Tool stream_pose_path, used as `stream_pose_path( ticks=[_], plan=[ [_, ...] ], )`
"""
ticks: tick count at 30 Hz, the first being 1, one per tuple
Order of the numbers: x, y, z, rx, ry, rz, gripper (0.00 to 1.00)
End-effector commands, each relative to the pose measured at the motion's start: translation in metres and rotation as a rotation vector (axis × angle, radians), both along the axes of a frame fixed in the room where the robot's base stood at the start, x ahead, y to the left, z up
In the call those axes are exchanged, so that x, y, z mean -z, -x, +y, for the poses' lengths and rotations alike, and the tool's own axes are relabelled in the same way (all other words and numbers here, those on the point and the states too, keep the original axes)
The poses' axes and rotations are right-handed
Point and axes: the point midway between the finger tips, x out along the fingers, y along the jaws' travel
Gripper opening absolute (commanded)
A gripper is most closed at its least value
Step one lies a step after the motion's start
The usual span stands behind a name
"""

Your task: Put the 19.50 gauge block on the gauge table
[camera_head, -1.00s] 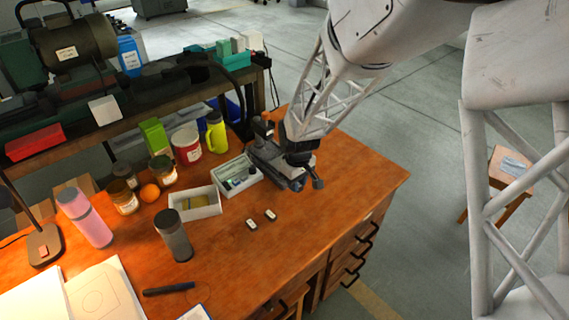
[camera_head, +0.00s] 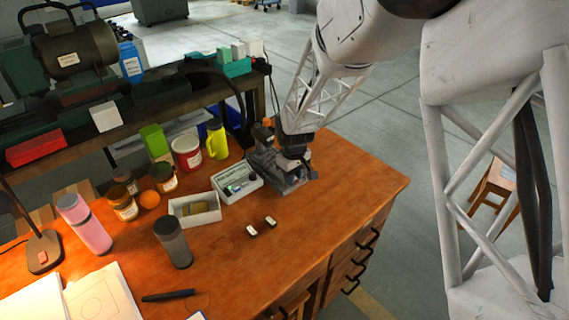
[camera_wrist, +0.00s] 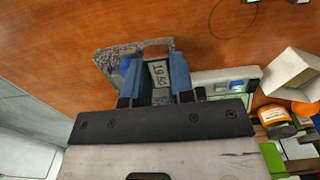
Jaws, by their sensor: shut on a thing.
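My gripper (camera_wrist: 154,80) is shut on a pale block marked 19.50 (camera_wrist: 158,72), held between its two blue fingers with the marking facing the wrist camera. Under and around the fingers lies the speckled grey gauge table (camera_wrist: 108,60). In the head view my gripper (camera_head: 292,163) is low over the dark grey gauge table (camera_head: 264,176) at the back of the desk, and the block is hidden there. I cannot tell whether the block touches the table's surface.
A labelled case with small blocks (camera_head: 228,195) stands just left of the gauge table. Two small blocks (camera_head: 251,230) (camera_head: 271,221) lie in front. A white box (camera_head: 207,216), a grey flask (camera_head: 173,242) and jars stand further left. The desk's right side is clear.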

Motion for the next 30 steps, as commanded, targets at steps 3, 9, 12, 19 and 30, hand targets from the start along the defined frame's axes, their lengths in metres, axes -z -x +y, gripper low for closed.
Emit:
stream_pose_path(
  ticks=[3, 9, 12, 19, 30],
  plan=[
    [0.002, -0.017, 0.005, 0.0, -0.001, -0.001, 0.0],
    [0.005, -0.044, 0.014, 0.0, 0.0, 0.0, 0.0],
    [0.007, -0.057, 0.018, 0.0, 0.001, 0.001, 0.0],
    [0.009, -0.088, 0.028, 0.0, 0.0, -0.001, 0.0],
    [0.011, -0.11, 0.035, 0.0, 0.0, 0.0, 0.0]
  ],
)
